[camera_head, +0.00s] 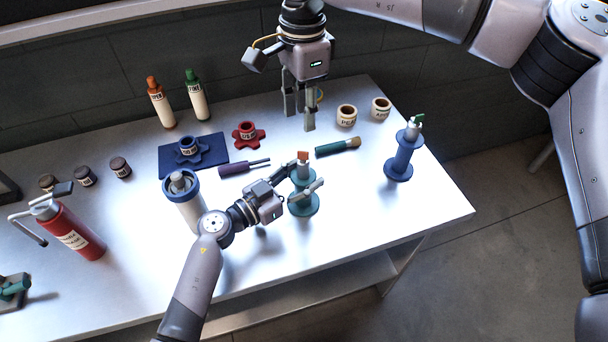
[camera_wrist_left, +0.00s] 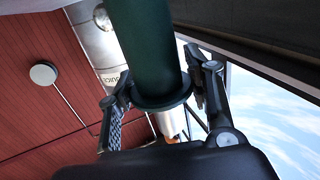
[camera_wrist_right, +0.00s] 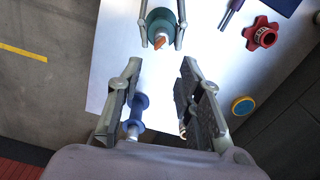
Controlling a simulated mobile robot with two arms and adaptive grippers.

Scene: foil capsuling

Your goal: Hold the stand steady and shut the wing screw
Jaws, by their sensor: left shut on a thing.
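A teal stand (camera_head: 303,206) with a round foot and an orange wing screw (camera_head: 302,156) on top stands upright near the table's front edge. My left gripper (camera_head: 302,190) is shut on its post, one finger on each side. The left wrist view shows the dark green post (camera_wrist_left: 148,45) between the fingers. My right gripper (camera_head: 299,115) is open and empty, above and behind the teal stand. In the right wrist view the orange wing screw (camera_wrist_right: 160,42) and teal stand (camera_wrist_right: 163,22) lie beyond my open fingertips (camera_wrist_right: 160,70).
A blue stand (camera_head: 402,158) with a green top stands to the right. A purple-handled tool (camera_head: 232,170), a green-handled brush (camera_head: 335,148) and a red star knob (camera_head: 247,134) lie nearby. A blue-collared white bottle (camera_head: 184,205) stands left of the left gripper. The table's right front is clear.

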